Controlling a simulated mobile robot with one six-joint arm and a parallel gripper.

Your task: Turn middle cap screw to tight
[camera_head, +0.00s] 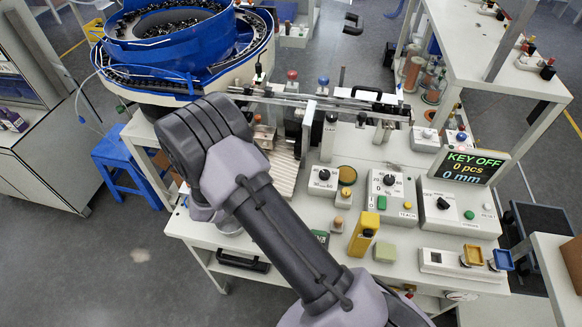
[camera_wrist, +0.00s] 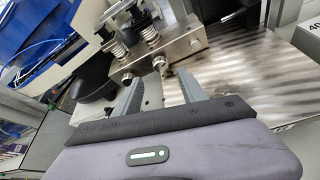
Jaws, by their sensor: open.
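In the wrist view, a metal block (camera_wrist: 172,50) carries a row of small round cap screws on its front face. The middle cap screw (camera_wrist: 159,64) sits between one at the lower left (camera_wrist: 127,78) and one at the upper right (camera_wrist: 194,43). My gripper (camera_wrist: 156,86) is open, with its two grey fingers pointing at the block. The middle screw lies just beyond and between the fingertips, with nothing gripped. Whether a fingertip touches the block is hard to tell. In the head view, my arm hides the gripper and the screws.
Spring-loaded posts (camera_wrist: 120,50) stand on the block, and a streaked metal plate (camera_wrist: 235,75) lies to its right. In the head view, a blue bowl feeder (camera_head: 175,45) stands behind my arm. Control boxes (camera_head: 390,192) crowd the bench. A display (camera_head: 470,165) reads "KEY OFF, 0 pcs, 0 mm".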

